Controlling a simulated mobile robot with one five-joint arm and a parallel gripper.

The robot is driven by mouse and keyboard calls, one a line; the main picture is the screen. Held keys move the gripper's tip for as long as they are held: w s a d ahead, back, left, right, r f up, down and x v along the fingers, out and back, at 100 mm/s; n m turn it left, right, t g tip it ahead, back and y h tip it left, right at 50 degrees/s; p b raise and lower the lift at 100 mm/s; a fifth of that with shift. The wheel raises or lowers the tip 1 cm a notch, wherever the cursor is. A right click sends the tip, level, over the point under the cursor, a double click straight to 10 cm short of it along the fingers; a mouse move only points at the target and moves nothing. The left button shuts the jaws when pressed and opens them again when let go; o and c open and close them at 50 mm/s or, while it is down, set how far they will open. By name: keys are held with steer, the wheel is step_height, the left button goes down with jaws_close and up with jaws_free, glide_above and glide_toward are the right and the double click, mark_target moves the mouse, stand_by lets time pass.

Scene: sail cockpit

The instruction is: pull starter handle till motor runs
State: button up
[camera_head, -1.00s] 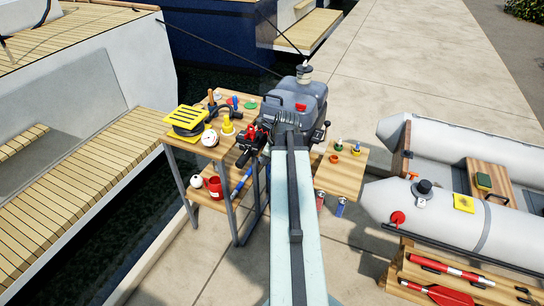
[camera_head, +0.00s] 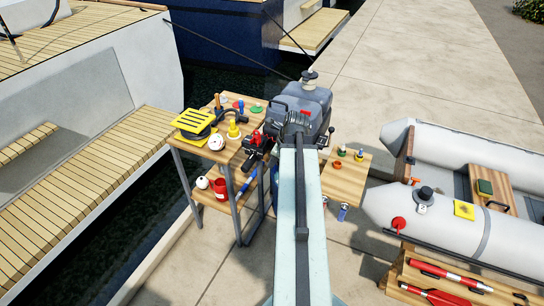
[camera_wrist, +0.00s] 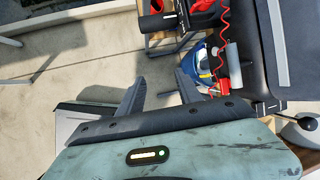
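A grey outboard motor (camera_head: 316,97) stands at the top centre of the head view, behind the far end of my arm. A small red part (camera_head: 306,113) shows on its cowling; I cannot tell whether this is the starter handle. In the wrist view, a dark body at the right (camera_wrist: 285,50), likely the motor, has a black ball-ended lever (camera_wrist: 309,124). A red coiled cord (camera_wrist: 222,40) hangs beside a grey cylinder (camera_wrist: 233,65). My gripper (camera_wrist: 159,82) is open, with pavement visible between its fingers. I cannot make out the starter handle for certain.
A wooden table (camera_head: 228,153) at the left holds a yellow-topped item (camera_head: 194,121), a white ball (camera_head: 216,142) and tools. A small wooden shelf (camera_head: 345,182) is right of my arm. A grey inflatable dinghy (camera_head: 445,215) lies farther right. Pavement (camera_head: 400,70) is open behind.

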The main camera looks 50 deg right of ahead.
steer(key=p+v, duration=0.1)
steer(key=v, duration=0.2)
stand_by(0.4)
